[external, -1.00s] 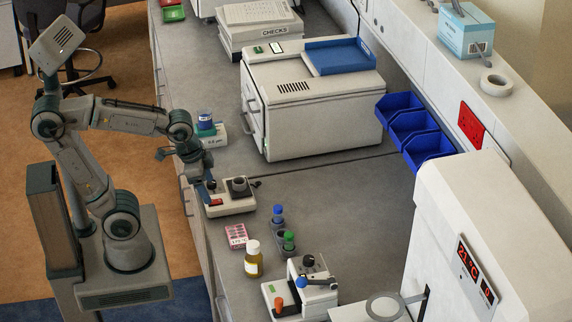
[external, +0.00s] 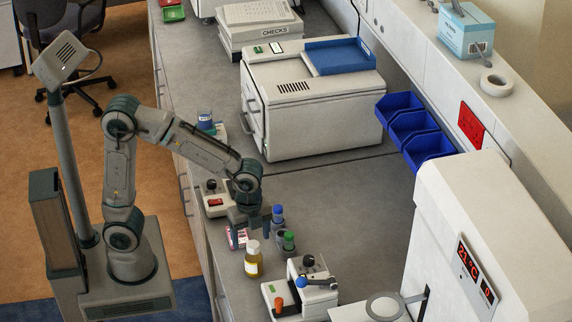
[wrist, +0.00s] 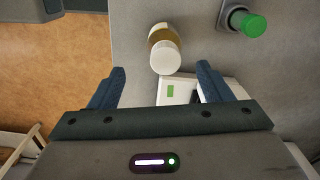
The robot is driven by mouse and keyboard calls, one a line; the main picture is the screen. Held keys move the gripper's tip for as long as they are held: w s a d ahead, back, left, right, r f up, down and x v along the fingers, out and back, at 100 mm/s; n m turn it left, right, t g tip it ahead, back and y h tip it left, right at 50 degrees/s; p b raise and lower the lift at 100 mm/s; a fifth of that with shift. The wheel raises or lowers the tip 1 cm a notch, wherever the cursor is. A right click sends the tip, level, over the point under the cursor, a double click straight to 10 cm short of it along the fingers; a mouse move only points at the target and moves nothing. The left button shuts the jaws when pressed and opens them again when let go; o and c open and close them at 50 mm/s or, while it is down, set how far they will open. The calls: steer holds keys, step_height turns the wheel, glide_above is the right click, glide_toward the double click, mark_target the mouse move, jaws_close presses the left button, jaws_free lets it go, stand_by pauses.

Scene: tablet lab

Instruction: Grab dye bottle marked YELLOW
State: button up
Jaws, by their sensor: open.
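A bottle with amber-yellow contents and a white cap (external: 253,262) stands upright on the grey bench; its label is too small to read. In the wrist view the bottle (wrist: 165,48) shows beyond my fingertips, roughly centred between the two fingers. My gripper (external: 249,234) is open and empty, just behind and above the bottle in the external view. No contact with it shows. A blue-capped bottle (external: 278,213) and a green-capped bottle (external: 289,240) stand in dark holders to the right. The green cap also shows in the wrist view (wrist: 250,23).
A small device with an orange knob and a blue-ended lever (external: 300,290) stands close to the bottle's front right. A pink item (external: 237,237) lies partly hidden by my gripper. A white instrument with a red button (external: 214,203) is behind. The bench's left edge is near.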

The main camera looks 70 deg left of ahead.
mark_target(253, 256)
steer(key=shift+w+a+f+p, duration=0.15)
steer(key=shift+f+p, duration=0.1)
steer(key=shift+f, duration=1.7)
steer(key=shift+w+f+p, duration=0.15)
steer(key=shift+f+p, duration=0.1)
steer(key=shift+f, duration=1.65)
steer(key=c, duration=1.2)
